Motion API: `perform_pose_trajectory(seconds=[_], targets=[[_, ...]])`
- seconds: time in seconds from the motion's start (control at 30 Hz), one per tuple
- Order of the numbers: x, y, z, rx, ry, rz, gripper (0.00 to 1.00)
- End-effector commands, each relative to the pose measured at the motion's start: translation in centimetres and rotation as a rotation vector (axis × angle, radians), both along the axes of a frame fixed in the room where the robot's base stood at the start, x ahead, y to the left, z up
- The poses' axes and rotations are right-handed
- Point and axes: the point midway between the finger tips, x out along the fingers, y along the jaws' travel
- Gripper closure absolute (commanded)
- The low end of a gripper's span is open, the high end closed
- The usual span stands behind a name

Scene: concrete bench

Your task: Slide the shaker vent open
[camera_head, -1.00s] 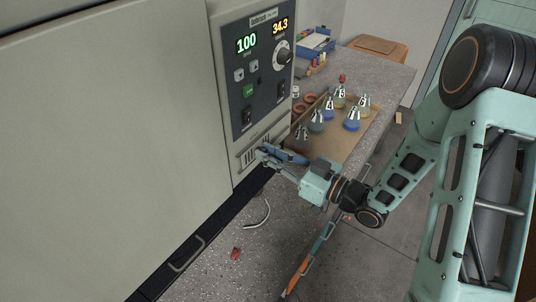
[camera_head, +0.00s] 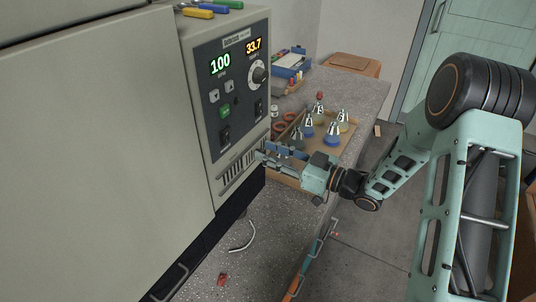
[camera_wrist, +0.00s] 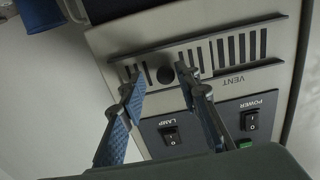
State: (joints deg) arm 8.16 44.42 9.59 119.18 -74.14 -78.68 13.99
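The shaker (camera_head: 230,95) is a grey cabinet with a dark control panel on its front. Its vent (camera_head: 240,171) is a slotted strip low on the front, below the panel. In the wrist view the vent (camera_wrist: 232,52) appears upside down, with dark slots on both sides of a round black knob (camera_wrist: 165,75). My gripper (camera_head: 263,154) is at the vent's right end in the head view. In the wrist view my gripper (camera_wrist: 157,82) is open, one finger on each side of the knob, with gaps visible. Whether the fingertips touch the vent plate, I cannot tell.
A lamp switch (camera_wrist: 170,134) and a power switch (camera_wrist: 249,119) sit close to the fingers. A tray (camera_head: 344,150) of flasks stands behind my gripper on the bench. A pale curved tube (camera_head: 243,238) and a red item (camera_head: 222,279) lie in front.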

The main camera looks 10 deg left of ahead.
Motion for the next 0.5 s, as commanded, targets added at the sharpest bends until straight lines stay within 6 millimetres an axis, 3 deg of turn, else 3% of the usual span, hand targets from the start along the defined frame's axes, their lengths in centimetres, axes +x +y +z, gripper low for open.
perform_pose_trajectory(seconds=[0.3,0.5], targets=[[-0.2,-0.2,-0.1,0.001,0.002,0.003,0.68],[-1.0,-2.8,-0.1,0.000,0.002,-0.001,0.68]])
